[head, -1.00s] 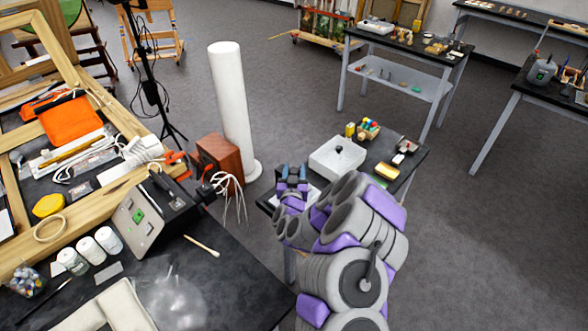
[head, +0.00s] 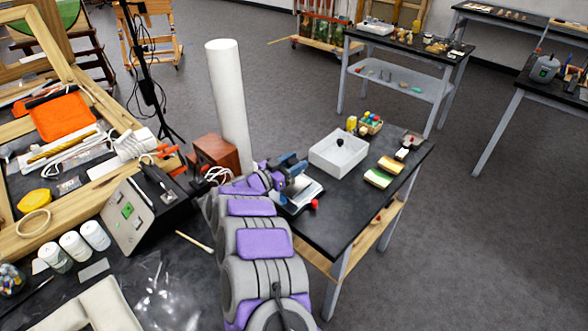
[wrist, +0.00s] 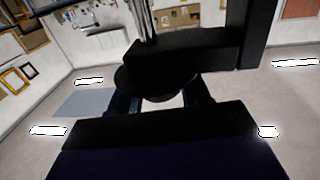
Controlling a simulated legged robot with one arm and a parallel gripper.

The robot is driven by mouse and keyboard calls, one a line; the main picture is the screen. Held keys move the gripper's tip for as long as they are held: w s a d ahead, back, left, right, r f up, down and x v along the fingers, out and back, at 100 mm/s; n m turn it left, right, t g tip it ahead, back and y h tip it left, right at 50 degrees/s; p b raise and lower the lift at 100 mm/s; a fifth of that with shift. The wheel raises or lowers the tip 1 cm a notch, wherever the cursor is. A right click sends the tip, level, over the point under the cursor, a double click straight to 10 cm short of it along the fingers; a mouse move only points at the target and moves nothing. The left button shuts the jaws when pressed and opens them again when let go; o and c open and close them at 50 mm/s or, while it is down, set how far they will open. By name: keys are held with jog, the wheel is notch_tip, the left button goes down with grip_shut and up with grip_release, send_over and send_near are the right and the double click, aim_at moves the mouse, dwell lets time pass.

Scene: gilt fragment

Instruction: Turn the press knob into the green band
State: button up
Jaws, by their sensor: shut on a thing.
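The press stands on the near end of the small black table, with its pale base plate (head: 306,197) in view. A small red ball (head: 315,204) shows at its right side. My gripper (head: 290,168), with blue fingers, is at the top of the press and hides much of it. In the wrist view a dark round knob (wrist: 150,82) sits between the two blue fingers of my gripper (wrist: 160,92), which is shut on it. The black press body (wrist: 180,56) is just past the knob. The green band does not show in either view.
A white open box (head: 338,155) with a dark round thing, a yellow-green block (head: 378,178) and small coloured items stand farther along the table. A white column (head: 230,105) and a wooden box (head: 214,152) stand behind. A cluttered workbench is on the left.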

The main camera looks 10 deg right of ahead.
jog(key=shift+w+a+m+g+h+b, duration=0.1)
jog(key=shift+m+g+h+b, duration=0.55)
jog(key=shift+m+g, duration=0.5)
jog(key=shift+g, duration=0.45)
jog(key=shift+r+m+g, duration=0.15)
jog(key=shift+m+g, duration=0.1)
jog(key=shift+g, duration=0.05)
jog(key=o, duration=1)
jog(key=shift+w+f+p+v, duration=0.1)
jog(key=shift+p+v, duration=0.4)
jog(key=shift+v, duration=2.45)
jog(key=shift+w+f+p+v, duration=0.15)
jog(key=shift+p+v, duration=0.35)
jog(key=shift+v, duration=2.45)
jog(key=shift+f+p+v, duration=0.1)
jog(key=shift+p+v, duration=0.4)
jog(key=shift+v, duration=2.45)
jog(key=shift+c, duration=0.3)
